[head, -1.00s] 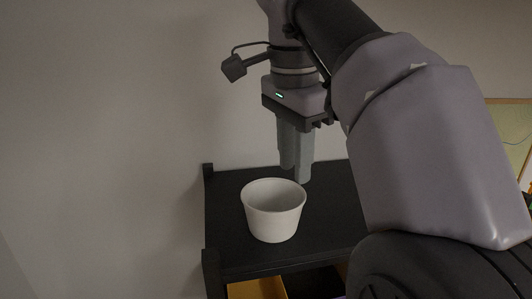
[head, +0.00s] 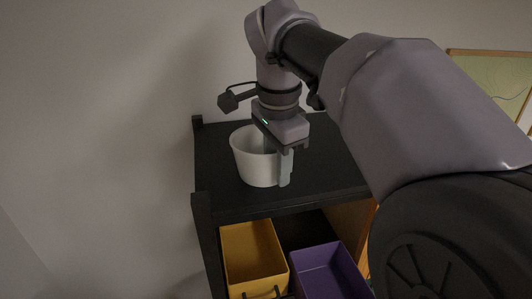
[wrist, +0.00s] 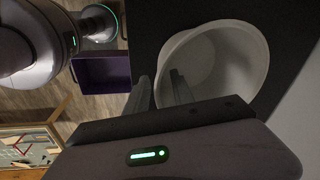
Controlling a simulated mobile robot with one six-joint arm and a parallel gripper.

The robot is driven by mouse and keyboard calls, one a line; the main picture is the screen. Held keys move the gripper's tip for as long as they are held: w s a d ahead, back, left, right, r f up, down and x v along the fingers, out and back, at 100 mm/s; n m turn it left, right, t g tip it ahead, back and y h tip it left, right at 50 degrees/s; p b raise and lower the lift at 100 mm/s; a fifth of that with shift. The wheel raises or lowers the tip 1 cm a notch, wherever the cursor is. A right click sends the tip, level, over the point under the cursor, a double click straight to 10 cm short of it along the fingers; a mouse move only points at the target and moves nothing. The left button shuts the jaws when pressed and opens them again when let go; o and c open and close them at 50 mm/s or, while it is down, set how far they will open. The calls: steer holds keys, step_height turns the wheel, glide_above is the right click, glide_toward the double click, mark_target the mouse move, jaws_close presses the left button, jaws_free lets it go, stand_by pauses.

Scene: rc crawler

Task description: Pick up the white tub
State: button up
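The white tub (head: 250,165) stands upright on the black top of a shelf unit. It also shows in the wrist view (wrist: 245,55), open end toward the camera and empty. My gripper (head: 279,166) points down at the tub's right side in the head view. One finger is outside the wall and the other is inside the rim. In the wrist view my gripper (wrist: 162,84) has its two fingers apart, with the tub's wall between them. I see a gap, so it looks open and not clamped. The inner fingertip is partly hidden by the tub in the head view.
The black shelf top (head: 325,175) has free room right of the tub. Raised corner posts (head: 203,205) stand at its left edge. Below are a yellow bin (head: 252,255) and a purple bin (head: 330,272). A wall is behind; a framed board (head: 490,75) hangs at right.

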steer(key=shift+w+a+f, duration=0.1)
steer(key=shift+w+f, duration=0.05)
steer(key=shift+f, duration=0.2)
jaws_close()
stand_by(1.2)
